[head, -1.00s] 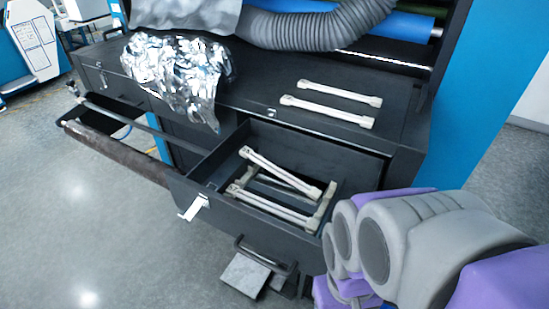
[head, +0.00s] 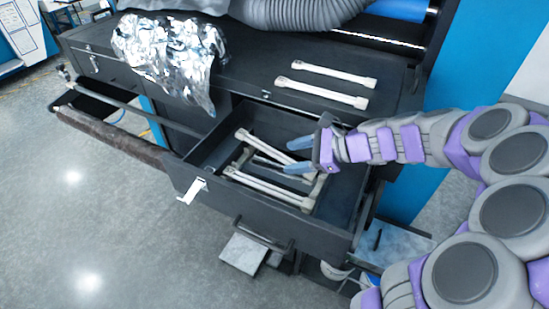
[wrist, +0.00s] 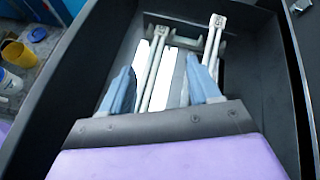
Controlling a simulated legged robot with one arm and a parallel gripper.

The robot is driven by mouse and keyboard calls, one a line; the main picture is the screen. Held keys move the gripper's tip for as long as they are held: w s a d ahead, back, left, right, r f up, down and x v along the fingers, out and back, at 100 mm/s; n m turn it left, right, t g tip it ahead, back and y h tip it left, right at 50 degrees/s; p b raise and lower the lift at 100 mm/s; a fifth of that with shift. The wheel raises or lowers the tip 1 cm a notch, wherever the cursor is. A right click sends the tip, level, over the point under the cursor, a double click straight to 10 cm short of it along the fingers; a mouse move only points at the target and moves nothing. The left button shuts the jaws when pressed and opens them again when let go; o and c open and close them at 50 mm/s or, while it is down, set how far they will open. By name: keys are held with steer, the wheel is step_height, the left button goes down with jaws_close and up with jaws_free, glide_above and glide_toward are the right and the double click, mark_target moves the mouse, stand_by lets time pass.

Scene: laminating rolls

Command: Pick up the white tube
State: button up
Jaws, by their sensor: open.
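Several white tubes with blocky ends lie in the open black drawer (head: 262,217). One white tube (head: 259,146) lies slantwise at the top of this group. Another white tube (head: 265,188) lies nearer the drawer front. My gripper (head: 287,156) is open over the drawer, its blue-grey fingers pointing left above the tubes. In the wrist view my gripper (wrist: 158,68) has one white tube (wrist: 153,68) running between its fingers. A second tube (wrist: 213,42) passes by the right finger. Whether the fingers touch any tube cannot be told.
Two more white tubes (head: 322,92) lie on the black cabinet top (head: 250,85). Crumpled silver foil (head: 170,55) hangs over its front edge at left. The drawer walls rise around the tubes. In the wrist view a yellow container (wrist: 12,82) stands outside the drawer at left.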

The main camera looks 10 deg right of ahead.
steer(key=w+d+f+m+t+b, duration=0.2)
steer(key=w+d+f+m+t, duration=0.25)
steer(key=d, duration=0.45)
steer(key=m+g+b, duration=0.1)
steer(key=b, duration=0.1)
glide_toward(267, 147)
steer(key=shift+w+a+f, duration=0.3)
steer(key=shift+w, duration=0.2)
steer(key=shift+w+a+f, duration=0.25)
steer(key=shift+w+a, duration=0.1)
steer(key=shift+w, duration=0.2)
steer(key=shift+w+a+f, duration=0.2)
steer(key=shift+w+a, duration=0.05)
steer(key=shift+w, duration=0.1)
steer(key=x, duration=0.1)
steer(key=b+x, duration=0.1)
steer(key=x, duration=0.1)
steer(key=s+b+x, duration=0.1)
steer(key=x, duration=0.1)
steer(key=shift+a, duration=0.35)
steer(key=shift+w+a+b, duration=0.3)
steer(key=shift+d, duration=0.1)
steer(key=shift+c, duration=1.3)
steer(key=c, duration=0.8)
